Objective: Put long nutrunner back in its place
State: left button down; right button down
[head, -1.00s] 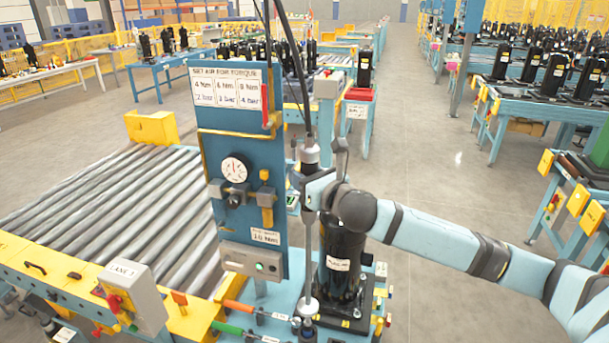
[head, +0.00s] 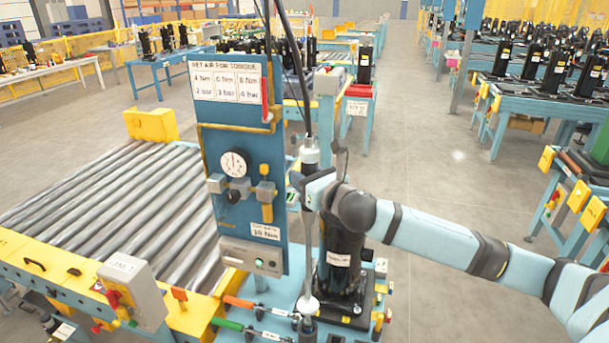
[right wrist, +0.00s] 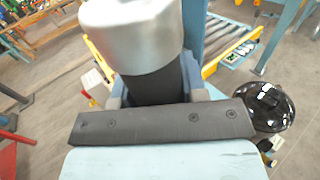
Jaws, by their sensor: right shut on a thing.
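The long nutrunner (head: 309,232) hangs upright, with a silver top, a dark grip section and a thin shaft running down to a pale collar. My right gripper (head: 308,188) is shut around its upper body. In the right wrist view the nutrunner's silver housing (right wrist: 138,35) and black grip stand between the fingers (right wrist: 158,95). Its lower end is just above or in a dark fitting (head: 307,327) on the blue station; I cannot tell if it is seated. My left gripper is not in view.
A black compressor (head: 340,262) stands close behind and right of the shaft. The blue gauge panel (head: 240,140) is close on the left. Orange-handled (head: 240,302) and green-handled (head: 228,325) tools lie at the front. A roller conveyor (head: 120,200) fills the left; open floor lies right.

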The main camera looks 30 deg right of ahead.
aim_at(305, 216)
jog(key=shift+f+b, duration=3.45)
jog(key=shift+f, duration=2)
dwell(1.2)
jog(key=c, duration=0.6)
grip_release()
jog(key=shift+r, duration=0.1)
jog(key=shift+f, duration=0.25)
jog(key=shift+s+d+r+b, duration=0.1)
jog(key=shift+s+d+b, duration=0.2)
jog(key=shift+s, duration=2)
jog(key=shift+s+d+r+b, duration=0.1)
jog(key=shift+s+b, duration=0.35)
jog(key=shift+s, duration=1.85)
jog(key=shift+s+d+b, duration=0.15)
jog(key=shift+s+b, duration=0.2)
jog(key=shift+s, duration=1.95)
